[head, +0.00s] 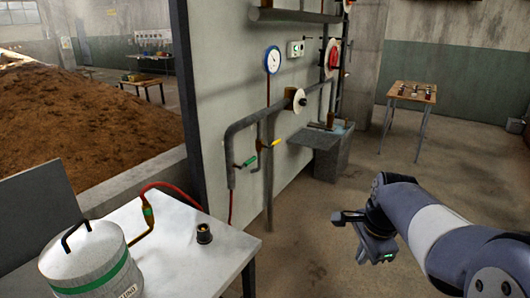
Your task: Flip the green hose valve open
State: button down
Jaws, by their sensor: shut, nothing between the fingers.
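A green-handled lever valve (247,162) sits on the grey pipe on the wall panel, left of centre in the head view. My gripper (344,217) is at the right, pointing left, shut and empty. It is clearly apart from the valve, to the right and lower in the picture.
A yellow-handled valve (271,142) sits close right of the green one. A grey basin (325,155) stands behind. Floor between is clear.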

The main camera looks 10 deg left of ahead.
aim_at(251, 160)
jog(key=i+l+z, duration=0.3)
jog(key=i, duration=0.35)
jog(key=i+z, duration=0.3)
jog(key=i, duration=0.4)
jog(key=i+j+u, duration=0.15)
jog(key=i+u, duration=0.45)
jog(key=u, duration=0.2)
jog(key=i+u, duration=0.4)
jog(key=i+l+u, duration=0.15)
jog(key=u, duration=0.25)
jog(key=i+j+u, duration=0.15)
jog(key=i+u, duration=0.45)
